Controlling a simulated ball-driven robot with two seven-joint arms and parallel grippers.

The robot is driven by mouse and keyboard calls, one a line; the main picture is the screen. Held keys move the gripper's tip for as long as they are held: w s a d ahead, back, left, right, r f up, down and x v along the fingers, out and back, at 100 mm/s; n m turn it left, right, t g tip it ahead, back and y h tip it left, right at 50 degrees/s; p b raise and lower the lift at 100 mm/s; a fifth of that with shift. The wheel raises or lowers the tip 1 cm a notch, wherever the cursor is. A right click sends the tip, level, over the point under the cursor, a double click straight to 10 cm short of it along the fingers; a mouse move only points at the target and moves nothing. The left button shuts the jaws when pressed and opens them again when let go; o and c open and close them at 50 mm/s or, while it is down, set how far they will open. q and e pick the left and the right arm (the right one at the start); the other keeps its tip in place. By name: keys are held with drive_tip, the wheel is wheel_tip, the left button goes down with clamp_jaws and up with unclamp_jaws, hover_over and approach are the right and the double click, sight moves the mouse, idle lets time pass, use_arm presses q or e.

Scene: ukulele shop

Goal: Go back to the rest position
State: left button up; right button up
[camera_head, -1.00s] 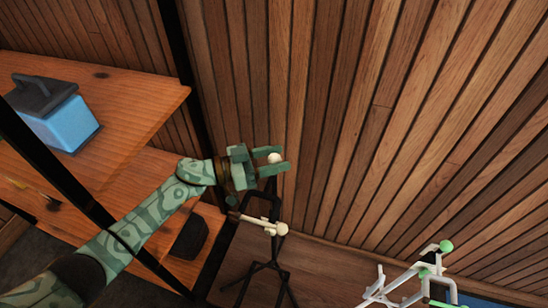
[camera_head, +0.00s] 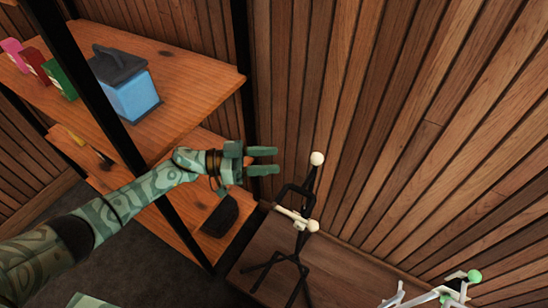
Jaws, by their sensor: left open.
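My left gripper (camera_head: 264,161) is open and empty, with its two green fingers pointing right. It is in mid-air in front of the wooden wall, left of and apart from a black stand (camera_head: 291,225) with cream ball ends. My patterned green left arm comes in from the left edge, in front of the shelves. My right gripper is not in view.
A wooden shelf unit (camera_head: 205,75) with black posts stands at the left. It holds a blue box with a dark lid (camera_head: 130,95) and several small coloured items. The black stand is on a brown bench (camera_head: 345,262). A white stand with a green ball (camera_head: 474,276) is at the lower right.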

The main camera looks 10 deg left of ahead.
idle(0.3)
use_arm(q)
drive_tip(key=s+a+f+n+t+y, duration=0.1)
drive_tip(key=a+f+n+t+y, duration=0.15)
drive_tip(key=f, duration=0.45)
drive_tip(key=a+f+n+t+y, duration=0.2)
drive_tip(key=f+n+t+y, duration=0.15)
drive_tip(key=f, duration=0.35)
drive_tip(key=s+a+f+n+y, duration=0.1)
drive_tip(key=s+a+f+y, duration=0.1)
drive_tip(key=s+f, duration=0.35)
drive_tip(key=s+a+f+n+g+y+p, duration=0.1)
drive_tip(key=s+a+f+y, duration=0.25)
drive_tip(key=f, duration=0.25)
drive_tip(key=s+a+f+n+y, duration=0.1)
drive_tip(key=s+f+y, duration=0.1)
drive_tip(key=s+f, duration=0.35)
drive_tip(key=s+f+g+y, duration=0.1)
drive_tip(key=s+f+g, duration=0.2)
drive_tip(key=s, duration=0.9)
drive_tip(key=s+a+f+g+y, duration=0.1)
drive_tip(key=s+f+g, duration=0.2)
drive_tip(key=s, duration=1)
drive_tip(key=s+a+f+g+y, duration=0.1)
drive_tip(key=s+f+g, duration=0.3)
drive_tip(key=s, duration=0.8)
drive_tip(key=shift+s+a+f+y+p, duration=0.2)
drive_tip(key=shift+f+y+p, duration=0.1)
drive_tip(key=shift+f+y, duration=0.25)
drive_tip(key=shift+w, duration=0.1)
